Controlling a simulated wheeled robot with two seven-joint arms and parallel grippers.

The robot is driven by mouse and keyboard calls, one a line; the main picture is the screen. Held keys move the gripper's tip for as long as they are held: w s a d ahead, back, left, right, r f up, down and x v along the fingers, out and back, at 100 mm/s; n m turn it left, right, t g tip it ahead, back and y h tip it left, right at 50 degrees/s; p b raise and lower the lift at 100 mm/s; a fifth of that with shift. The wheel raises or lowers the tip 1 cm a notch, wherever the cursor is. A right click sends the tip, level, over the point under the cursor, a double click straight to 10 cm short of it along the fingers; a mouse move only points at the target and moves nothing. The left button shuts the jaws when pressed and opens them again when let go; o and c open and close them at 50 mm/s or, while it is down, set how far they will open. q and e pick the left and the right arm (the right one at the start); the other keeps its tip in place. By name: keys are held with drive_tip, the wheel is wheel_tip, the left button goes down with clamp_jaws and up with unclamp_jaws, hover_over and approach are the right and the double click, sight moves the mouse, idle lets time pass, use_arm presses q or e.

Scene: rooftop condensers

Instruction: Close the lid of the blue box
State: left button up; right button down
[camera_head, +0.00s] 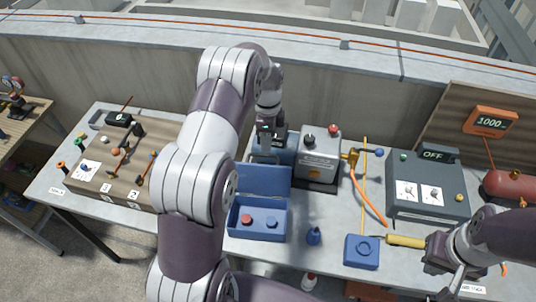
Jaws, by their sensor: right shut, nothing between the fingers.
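The blue box (258,232) stands on the table, just right of my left arm. It holds a small red piece and a small blue piece. Its lid (263,180) is open, standing up at the box's rear edge. My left gripper (267,140) points down behind the raised lid, in front of the back wall. Its fingers are small and partly hidden, so I cannot tell their opening or whether they touch the lid. My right gripper (432,262) is shut and empty at the table's right front, beside a yellow-handled tool (405,241).
A grey device (318,160) stands right behind the box. A grey control box (428,185) reads OFF. A brown panel (115,170) lies left of my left arm.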

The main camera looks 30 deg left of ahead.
sight(268, 155)
use_arm(q)
wheel_tip(268, 155, down, 4)
drive_tip(key=shift+s+d+r+p, duration=0.1)
drive_tip(key=shift+d+r+p, duration=0.1)
drive_tip(key=shift+p, duration=0.35)
drive_tip(key=shift+a+f, duration=0.25)
drive_tip(key=shift+f, duration=0.3)
drive_tip(key=shift+d, duration=0.2)
drive_tip(key=shift+c, duration=0.3)
drive_tip(key=shift+a, duration=0.15)
clamp_jaws()
